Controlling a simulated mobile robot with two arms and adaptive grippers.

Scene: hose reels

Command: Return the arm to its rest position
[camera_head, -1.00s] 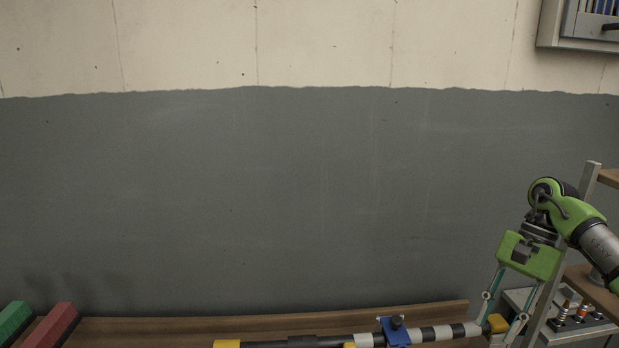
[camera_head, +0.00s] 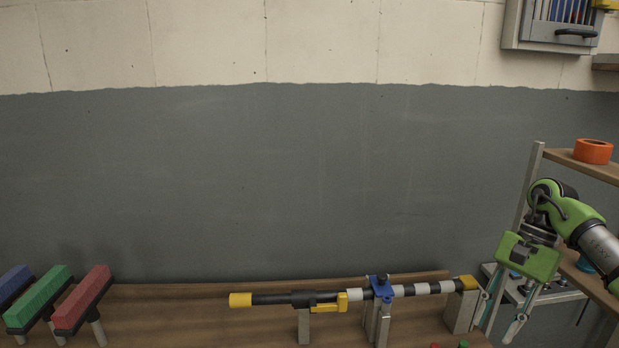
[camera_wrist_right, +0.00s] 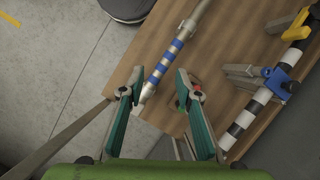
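My right gripper (camera_head: 498,325) is in the lower right of the head view, with its two thin fingers spread apart and nothing between them. The right wrist view also shows the open gripper (camera_wrist_right: 158,82) from behind its green body. A grey rod with blue bands (camera_wrist_right: 168,60) lies beyond the fingertips in that view, and they do not appear to grip it. A black-and-white striped bar with yellow ends (camera_head: 330,298) rests on supports, left of the gripper in the head view. My left gripper is not in view.
The wooden table (camera_head: 180,295) carries blue, green and red padded blocks (camera_head: 85,298) at left. A shelf rack (camera_head: 582,167) with an orange roll (camera_head: 592,151) stands at right, close to my right arm. A wall cabinet (camera_head: 558,26) hangs above.

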